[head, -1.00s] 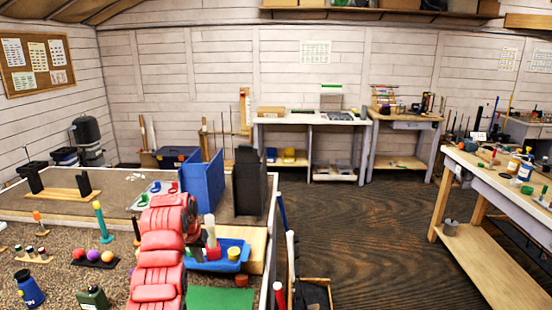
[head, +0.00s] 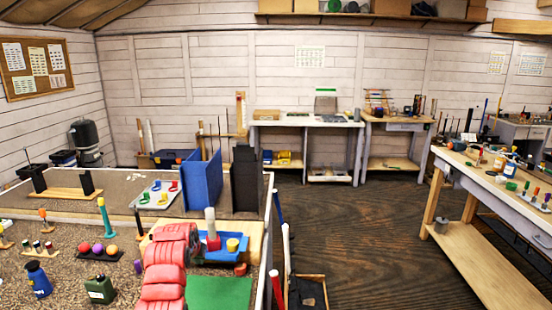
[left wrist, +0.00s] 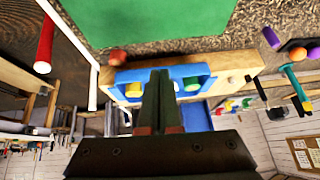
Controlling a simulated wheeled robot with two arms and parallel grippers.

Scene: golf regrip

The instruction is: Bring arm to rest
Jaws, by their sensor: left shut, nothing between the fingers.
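My left arm (head: 164,272), with red padded links, rises from the bottom of the head view, left of centre. Its gripper is mostly hidden behind the links there. In the left wrist view my left gripper (left wrist: 160,82) is shut and empty, its dark fingers together. The fingers overlap the blue tray (left wrist: 203,77) in that picture; I cannot tell the gap. In the head view the blue tray (head: 220,260) holds a yellow round piece (head: 233,245). My right gripper is not in view.
Beside my arm lie a green mat (head: 220,292), blue upright panels (head: 201,181) and a black upright block (head: 245,180). Bottles and coloured balls stand on the bench at left. A second workbench (head: 500,180) stands at right.

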